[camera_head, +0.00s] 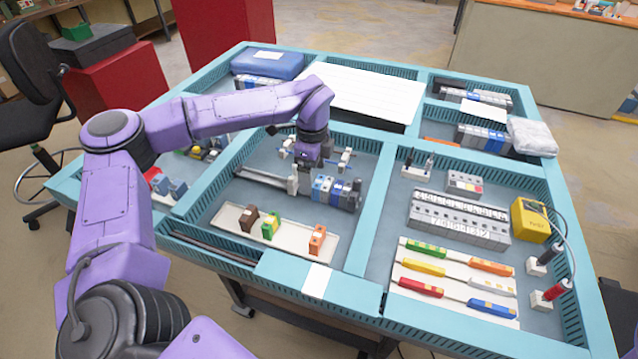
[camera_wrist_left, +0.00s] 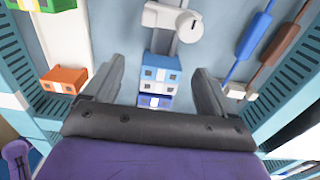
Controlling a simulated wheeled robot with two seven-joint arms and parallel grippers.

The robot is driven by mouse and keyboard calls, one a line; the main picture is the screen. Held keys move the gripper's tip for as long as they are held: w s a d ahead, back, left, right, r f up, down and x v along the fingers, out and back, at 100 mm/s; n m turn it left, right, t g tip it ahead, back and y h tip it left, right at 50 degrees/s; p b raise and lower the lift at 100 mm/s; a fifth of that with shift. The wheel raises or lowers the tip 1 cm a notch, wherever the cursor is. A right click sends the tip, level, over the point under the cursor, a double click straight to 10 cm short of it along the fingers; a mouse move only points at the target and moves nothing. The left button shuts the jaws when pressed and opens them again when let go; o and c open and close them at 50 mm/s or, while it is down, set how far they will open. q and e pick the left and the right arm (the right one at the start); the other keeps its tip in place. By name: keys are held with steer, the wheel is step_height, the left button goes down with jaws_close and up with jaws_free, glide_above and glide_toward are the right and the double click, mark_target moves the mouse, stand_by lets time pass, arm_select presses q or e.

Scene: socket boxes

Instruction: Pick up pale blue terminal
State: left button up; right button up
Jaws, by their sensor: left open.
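Pale blue terminals (camera_wrist_left: 161,68) sit side by side on a metal rail, between the two fingers of my left gripper (camera_wrist_left: 158,72) in the wrist view. A darker blue and white one (camera_wrist_left: 153,101) adjoins them, close to the gripper body. The fingers are open and apart from the terminals on both sides. In the head view my left gripper (camera_head: 312,160) points down over the rail, at the row of blue and grey terminals (camera_head: 322,188). The gripper hides part of the row. My right gripper is not in view.
A white tray (camera_head: 290,240) in front holds a brown (camera_head: 249,217), a green (camera_head: 270,226) and an orange terminal (camera_head: 317,240). A white end piece (camera_wrist_left: 165,18) stands on the rail. Turquoise divider walls (camera_head: 372,215) border the compartment.

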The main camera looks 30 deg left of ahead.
arm_select(q)
steer(key=f, duration=0.3)
steer(key=shift+w+d+p, duration=0.2)
steer(key=shift+w+p, duration=0.1)
steer(key=shift+p, duration=0.05)
steer(key=shift+f, duration=0.25)
steer(key=c, duration=1.2)
